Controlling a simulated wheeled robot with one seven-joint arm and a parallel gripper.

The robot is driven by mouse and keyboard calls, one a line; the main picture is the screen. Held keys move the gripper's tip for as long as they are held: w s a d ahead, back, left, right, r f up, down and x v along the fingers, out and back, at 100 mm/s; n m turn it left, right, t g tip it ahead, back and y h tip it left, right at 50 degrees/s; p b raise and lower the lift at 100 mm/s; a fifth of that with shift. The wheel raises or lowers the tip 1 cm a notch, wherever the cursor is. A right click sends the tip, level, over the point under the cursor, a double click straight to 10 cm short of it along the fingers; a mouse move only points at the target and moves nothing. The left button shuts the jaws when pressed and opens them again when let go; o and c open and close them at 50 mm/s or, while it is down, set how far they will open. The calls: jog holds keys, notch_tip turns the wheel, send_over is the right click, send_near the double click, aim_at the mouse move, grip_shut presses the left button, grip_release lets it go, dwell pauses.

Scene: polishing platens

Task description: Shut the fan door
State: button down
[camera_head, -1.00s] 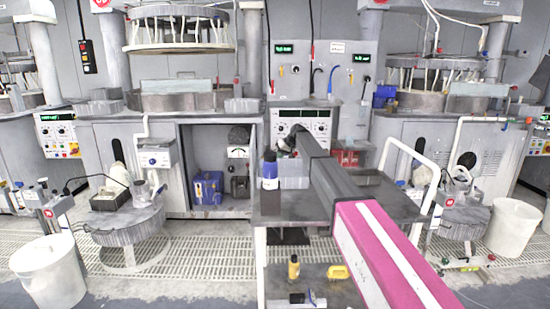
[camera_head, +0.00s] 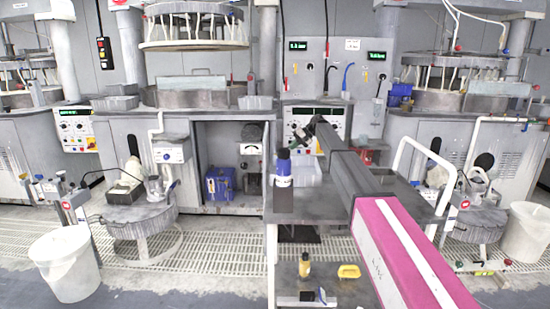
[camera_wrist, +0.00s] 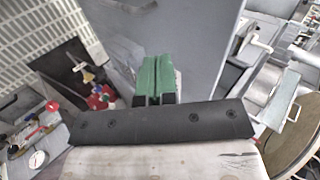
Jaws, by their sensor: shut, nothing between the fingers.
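The left machine's lower cabinet (camera_head: 235,170) stands open, with a dark round part inside. I cannot clearly pick out its door in the head view; a door seen edge-on at the right of the opening would be hard to tell. My gripper (camera_head: 304,132) is in front of the white control panel, to the right of the opening. In the wrist view my gripper's green fingers (camera_wrist: 157,82) are together and empty. A large grey flat panel (camera_wrist: 195,35) lies just beyond them, and I cannot tell if it is the door or whether they touch it.
A dark table (camera_head: 330,205) with a blue-and-white bottle (camera_head: 283,168) stands below my arm. A blue box (camera_head: 220,184) sits in the cabinet. A round stand (camera_head: 140,218) and a white bucket (camera_head: 67,263) are at the left. Grated floor lies in front of the cabinet.

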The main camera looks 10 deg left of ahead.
jog(key=a+r+x, duration=0.2)
jog(key=x, duration=1.1)
jog(key=shift+s+a+m, duration=0.2)
jog(key=shift+s+m, duration=0.05)
jog(key=shift+m, duration=0.05)
jog(key=shift+f, duration=0.1)
jog(key=shift+a, duration=0.1)
